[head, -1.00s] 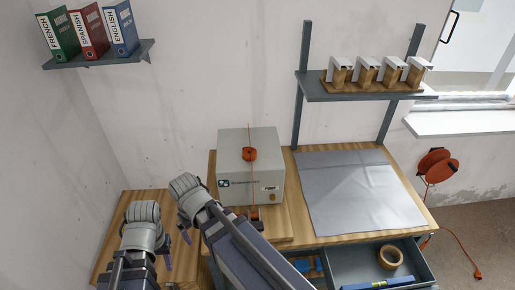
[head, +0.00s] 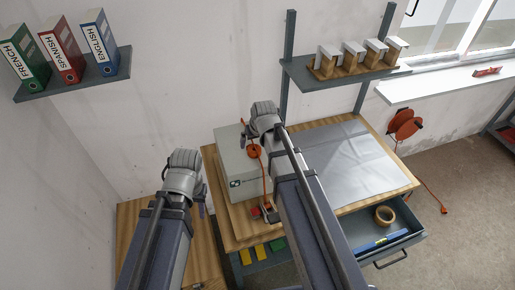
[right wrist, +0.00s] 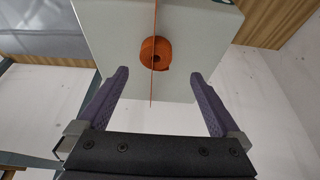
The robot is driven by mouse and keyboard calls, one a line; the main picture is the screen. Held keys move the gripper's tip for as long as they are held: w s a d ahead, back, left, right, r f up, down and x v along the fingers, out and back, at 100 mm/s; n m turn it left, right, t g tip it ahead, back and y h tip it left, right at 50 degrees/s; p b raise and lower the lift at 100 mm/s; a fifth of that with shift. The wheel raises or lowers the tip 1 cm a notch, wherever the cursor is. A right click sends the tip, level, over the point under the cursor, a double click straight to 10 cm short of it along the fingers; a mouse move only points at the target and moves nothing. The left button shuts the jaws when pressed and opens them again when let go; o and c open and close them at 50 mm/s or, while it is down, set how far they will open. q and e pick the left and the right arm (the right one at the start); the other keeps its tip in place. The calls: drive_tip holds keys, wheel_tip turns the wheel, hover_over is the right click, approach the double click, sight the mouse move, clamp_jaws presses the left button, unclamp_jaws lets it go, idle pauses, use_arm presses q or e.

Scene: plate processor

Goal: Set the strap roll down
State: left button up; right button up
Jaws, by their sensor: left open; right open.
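The orange strap roll (head: 253,151) rests on the grey box (head: 244,183); its thin orange strap runs down the box's front. My right gripper (head: 256,142) is open at the box, close to the roll. In the right wrist view, the roll (right wrist: 163,48) lies just beyond and between the two spread fingertips (right wrist: 159,74), with nothing held, and the strap passes across it over the grey box (right wrist: 100,30). My left gripper (head: 203,200) is open and empty, left of the box and apart from it. My right arm hides part of the box.
A red and black buckle-like piece (head: 268,209) sits on the bench before the box. A grey mat (head: 350,165) covers the bench's right part. An open drawer (head: 410,236) holds a tan tape roll (head: 384,215) and a blue level (head: 380,243). A shelf (head: 340,74) hangs above.

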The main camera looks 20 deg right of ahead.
sight(255, 149)
drive_tip(key=shift+w+d+f+b, duration=0.1)
drive_tip(key=shift+f+b, duration=0.5)
drive_tip(key=shift+f, duration=0.05)
drive_tip(key=shift+b+x, duration=0.6)
drive_tip(key=shift+x, duration=0.15)
drive_tip(key=shift+w+f+b, duration=0.15)
drive_tip(key=shift+f+b, duration=0.25)
drive_tip(key=shift+b, duration=0.1)
drive_tip(key=b+x, duration=0.4)
drive_tip(key=shift+w+d+f, duration=0.1)
drive_tip(key=shift+d, duration=0.15)
drive_tip(key=shift+c, duration=0.2)
clamp_jaws()
